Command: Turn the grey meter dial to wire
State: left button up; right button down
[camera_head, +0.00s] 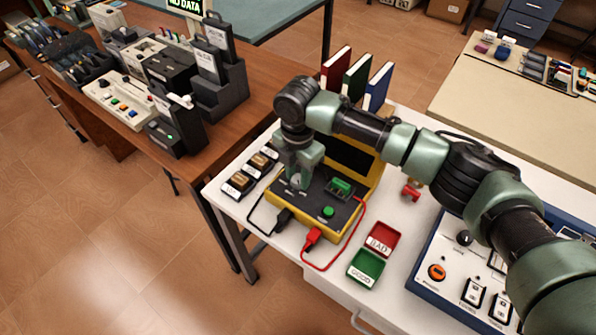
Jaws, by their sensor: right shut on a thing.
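The meter (345,219) is a yellow case with a dark face, standing on the white table in the head view. Its raised lid holds a dark screen (350,157). My right gripper (298,181) points down over the left part of the face and is shut on the grey dial (297,183). The gripper mostly hides the dial, so I cannot tell which marking it points at. A green button (328,211) and a green block (341,187) are on the face to the right. My left gripper is not in view.
Black and red leads run from the meter's front. A red tray (383,239) and a green tray (366,267) lie to its right, near a blue-framed panel (425,279). Small labelled boxes (240,182) stand left. Books (357,80) stand behind.

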jog(key=m+p, duration=0.6)
jog(key=shift+r, duration=0.3)
jog(key=shift+a+m+p, duration=0.1)
jog(key=shift+m+p, duration=0.8)
jog(key=shift+p, duration=0.05)
jog(key=m+p, duration=0.3)
jog(key=m, duration=0.1)
jog(key=shift+m, duration=0.3)
jog(key=shift+f+m+p, duration=0.15)
jog(key=shift+m+p, duration=1.4)
jog(key=shift+m, duration=0.65)
jog(key=shift+w, duration=0.1)
jog(key=c, duration=1)
grip_release()
jog(key=shift+f, duration=0.1)
